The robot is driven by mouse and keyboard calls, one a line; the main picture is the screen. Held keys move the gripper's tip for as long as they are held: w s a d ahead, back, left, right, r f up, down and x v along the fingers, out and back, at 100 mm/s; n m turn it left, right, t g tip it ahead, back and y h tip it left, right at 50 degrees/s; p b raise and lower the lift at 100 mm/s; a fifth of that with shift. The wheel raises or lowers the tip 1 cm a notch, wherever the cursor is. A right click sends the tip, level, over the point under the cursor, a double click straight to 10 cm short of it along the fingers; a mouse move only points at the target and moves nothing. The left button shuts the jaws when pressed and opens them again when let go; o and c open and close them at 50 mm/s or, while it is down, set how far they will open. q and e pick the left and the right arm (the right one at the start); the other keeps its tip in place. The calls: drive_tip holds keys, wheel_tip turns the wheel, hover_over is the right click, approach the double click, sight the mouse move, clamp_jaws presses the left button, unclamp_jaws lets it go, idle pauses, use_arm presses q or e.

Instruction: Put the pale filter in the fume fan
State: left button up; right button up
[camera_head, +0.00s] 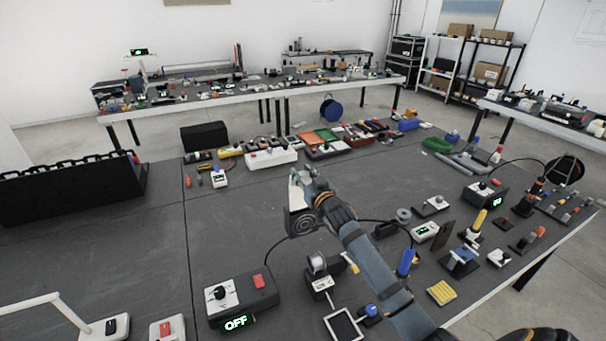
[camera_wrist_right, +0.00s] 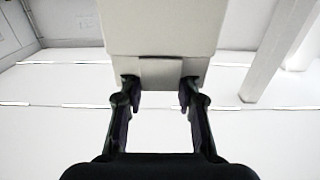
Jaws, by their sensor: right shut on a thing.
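My right gripper (camera_head: 312,186) reaches over the middle of the dark table. It is shut on a pale, flat-sided piece, which shows between the two fingertips in the right wrist view (camera_wrist_right: 157,70). I take this to be the pale filter. In the head view, a whitish block sits at the fingertips, directly above a grey square housing with a round grille (camera_head: 302,223), which looks like the fume fan. The gripper partly hides where block and housing meet, so I cannot tell whether the filter is inside it. My left gripper is not in view.
A control box reading OFF (camera_head: 241,299) stands at the front. A soldering-wire spool stand (camera_head: 318,275) and a yellow ribbed pad (camera_head: 441,292) lie near my right arm. Colored trays (camera_head: 318,137) stand behind. The table left of the fan is mostly clear.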

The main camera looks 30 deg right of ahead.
sight(304, 204)
drive_tip(key=shift+f+b, duration=3.8)
drive_tip(key=shift+f, duration=1.95)
drive_tip(key=o, duration=1.2)
drive_tip(key=shift+o, duration=0.2)
drive_tip(key=shift+s, duration=0.15)
drive_tip(key=s, duration=1.1)
drive_tip(key=shift+s+a, duration=0.35)
drive_tip(key=shift+a, duration=0.05)
